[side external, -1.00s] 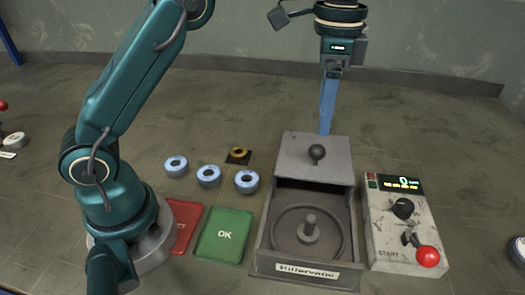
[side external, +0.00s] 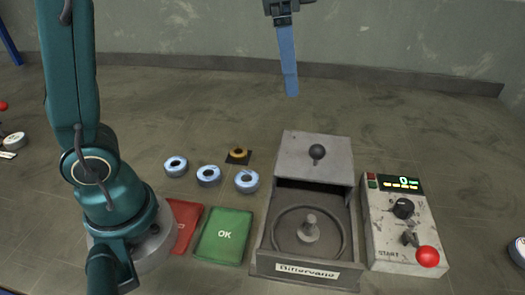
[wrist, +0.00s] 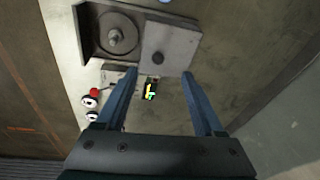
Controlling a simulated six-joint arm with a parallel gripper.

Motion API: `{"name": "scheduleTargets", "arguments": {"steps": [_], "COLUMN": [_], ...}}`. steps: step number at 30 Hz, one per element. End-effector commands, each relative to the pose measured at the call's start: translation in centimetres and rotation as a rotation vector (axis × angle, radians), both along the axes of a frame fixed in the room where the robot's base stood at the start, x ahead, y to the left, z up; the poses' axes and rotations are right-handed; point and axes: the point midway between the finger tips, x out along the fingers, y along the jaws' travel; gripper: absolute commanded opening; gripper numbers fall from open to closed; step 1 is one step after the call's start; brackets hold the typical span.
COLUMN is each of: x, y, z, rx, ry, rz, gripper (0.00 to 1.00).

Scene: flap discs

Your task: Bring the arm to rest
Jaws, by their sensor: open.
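My gripper (side external: 290,92) hangs high at the top of the side view, well above and behind the work, with blue fingers pointing down. In the wrist view my gripper (wrist: 163,75) shows its two blue fingers spread apart, with nothing between them. The grey machine (side external: 265,262) stands below on the floor. Its lid with a dark knob (side external: 317,152) is slid back, and the round chamber with a central spindle (side external: 309,230) is bare. The wrist view also shows the machine (wrist: 183,50).
A control box (side external: 385,250) with a lit display and red-knobbed lever stands right of the machine. Several blue-white discs (side external: 209,176) and a yellowish ring on a dark square (side external: 238,155) lie to the left. A green OK mat (side external: 223,236) and red mat (side external: 184,226) lie near my base.

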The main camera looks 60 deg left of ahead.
Motion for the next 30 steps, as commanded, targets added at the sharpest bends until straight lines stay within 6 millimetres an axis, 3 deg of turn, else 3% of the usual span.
{"name": "scheduleTargets", "arguments": {"steps": [3,8,16,24,30], "x": [-2.8,-6.1,-10.7,-12.4,-11.8], "y": [0.8,1.5,2.3,2.4,2.4], "z": [0.5,-0.4,-5.0,-9.7,-9.6], "rx": [-0.018,-0.051,-0.123,-0.181,-0.209], "ry": [-0.060,-0.134,-0.234,-0.247,-0.274], "rz": [0.079,0.198,0.413,0.575,0.627], "gripper": [0.70,0.70,0.70,0.70,0.70]}}
